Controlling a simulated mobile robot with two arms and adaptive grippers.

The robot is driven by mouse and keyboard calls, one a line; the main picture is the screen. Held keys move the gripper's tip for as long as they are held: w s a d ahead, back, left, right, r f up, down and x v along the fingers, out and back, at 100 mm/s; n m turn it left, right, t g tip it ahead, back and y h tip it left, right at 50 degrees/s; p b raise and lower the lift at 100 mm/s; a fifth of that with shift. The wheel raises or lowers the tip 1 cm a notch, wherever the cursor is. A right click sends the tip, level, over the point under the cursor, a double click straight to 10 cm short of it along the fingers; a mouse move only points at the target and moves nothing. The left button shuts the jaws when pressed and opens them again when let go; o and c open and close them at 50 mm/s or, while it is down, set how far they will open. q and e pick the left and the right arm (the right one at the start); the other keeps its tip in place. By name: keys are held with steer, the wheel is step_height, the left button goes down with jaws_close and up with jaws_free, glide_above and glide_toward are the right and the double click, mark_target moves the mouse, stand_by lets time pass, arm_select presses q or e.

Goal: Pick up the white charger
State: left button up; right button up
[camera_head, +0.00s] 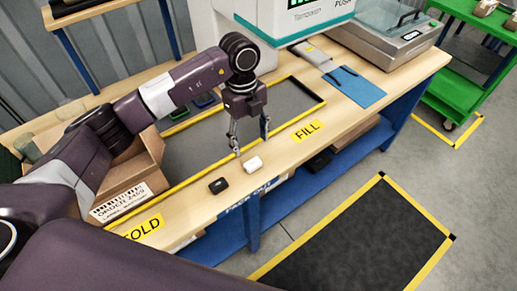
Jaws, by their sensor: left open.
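The white charger (252,163) is a small white block lying on the wooden bench top, near its front edge, between a black block and the yellow FILL label. My left gripper (250,141) points down just above and behind the white charger. Its two fingers are spread apart and nothing shows between them. The gap between fingertips and charger looks small, but I cannot tell it exactly. My right gripper is not in view.
A black block (218,186) lies close left of the charger. A tilted cardboard carton (128,178) stands at the left. A blue clipboard (354,87) lies at the right. A white machine (290,22) stands behind. The bench (330,117) is clear around the FILL label.

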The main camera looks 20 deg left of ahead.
mark_target(253, 162)
arm_select(q)
steer(key=f, duration=0.1)
steer(key=s+f+p, duration=0.1)
steer(key=f, duration=0.1)
steer(key=shift+s+d+f+p, duration=0.25)
steer(key=shift+s+f+p, duration=0.05)
steer(key=shift+p, duration=0.1)
steer(key=f, duration=0.2)
steer(key=shift+d+f+p, duration=0.2)
steer(key=shift+f+p, duration=0.15)
steer(key=shift+f, duration=0.6)
steer(key=c, duration=1.2)
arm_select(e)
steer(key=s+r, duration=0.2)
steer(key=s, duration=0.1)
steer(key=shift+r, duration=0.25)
